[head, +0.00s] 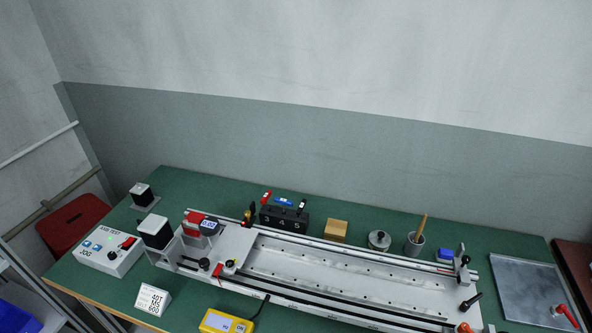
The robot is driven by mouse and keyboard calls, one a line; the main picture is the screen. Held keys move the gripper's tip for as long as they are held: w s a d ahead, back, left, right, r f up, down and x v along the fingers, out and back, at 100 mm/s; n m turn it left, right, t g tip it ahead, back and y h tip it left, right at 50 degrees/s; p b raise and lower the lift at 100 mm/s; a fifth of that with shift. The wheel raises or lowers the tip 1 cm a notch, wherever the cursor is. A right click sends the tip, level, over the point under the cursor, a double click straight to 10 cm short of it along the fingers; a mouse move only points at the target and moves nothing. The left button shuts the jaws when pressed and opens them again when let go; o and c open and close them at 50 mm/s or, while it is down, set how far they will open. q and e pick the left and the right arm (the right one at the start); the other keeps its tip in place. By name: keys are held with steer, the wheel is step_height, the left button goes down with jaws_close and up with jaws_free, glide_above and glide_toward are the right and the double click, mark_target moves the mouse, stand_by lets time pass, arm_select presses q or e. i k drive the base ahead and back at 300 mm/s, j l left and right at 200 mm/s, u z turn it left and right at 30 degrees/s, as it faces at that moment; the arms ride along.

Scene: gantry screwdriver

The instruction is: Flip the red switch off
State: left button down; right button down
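A red switch (128,242) sits at the right side of the top of a light grey control box (108,256) on the left of the green table. It is too small to tell which way it is set. A small green light (97,233) shows on the same box, with blue buttons (92,246) and a dark knob (112,255) near it. Neither of my grippers is in view.
A long metal gantry rail bed (330,275) fills the middle of the green table (180,183). A white label block (153,299) and a yellow device (226,321) stand in front. A black motor block (155,232) stands right of the control box.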

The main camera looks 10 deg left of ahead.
mark_target(130, 239)
steer(key=l+u, duration=0.1)
steer(key=u, duration=0.35)
steer(key=k+l+u, duration=0.1)
steer(key=u, duration=0.85)
steer(key=k+u, duration=0.15)
steer(key=u, duration=0.3)
